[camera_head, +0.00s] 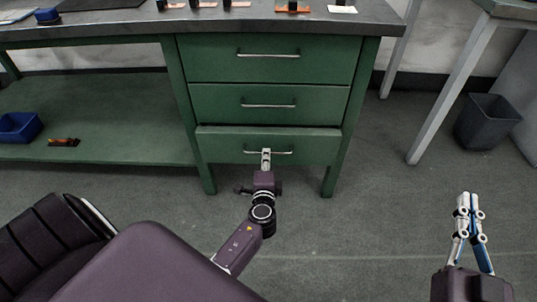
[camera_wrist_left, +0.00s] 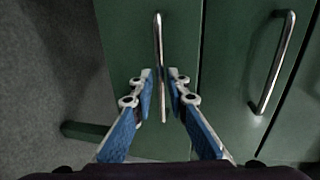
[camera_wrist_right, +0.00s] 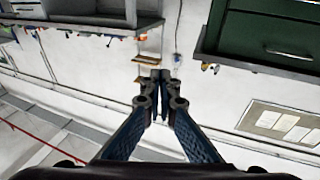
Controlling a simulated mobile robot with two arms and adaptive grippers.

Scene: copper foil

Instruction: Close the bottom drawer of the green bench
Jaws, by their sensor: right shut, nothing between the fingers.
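The green bench (camera_head: 180,110) has three stacked drawers. Its bottom drawer (camera_head: 222,145) sticks out a little from the bench front; the two above look flush. My left gripper (camera_head: 266,152) is at the bottom drawer's handle (camera_head: 284,152). In the left wrist view, the fingers of my left gripper (camera_wrist_left: 162,75) are parted on either side of the silver handle (camera_wrist_left: 158,45), with small gaps visible; contact is unclear. My right gripper (camera_head: 469,200) is shut and empty, away from the bench at lower right; it also shows in the right wrist view (camera_wrist_right: 160,80).
A blue bin (camera_head: 18,127) and a small orange-and-black item (camera_head: 64,142) sit on the bench's low shelf. A dark waste bin (camera_head: 487,122) stands at right near another table's pale leg (camera_head: 450,90). The floor before the drawers is clear.

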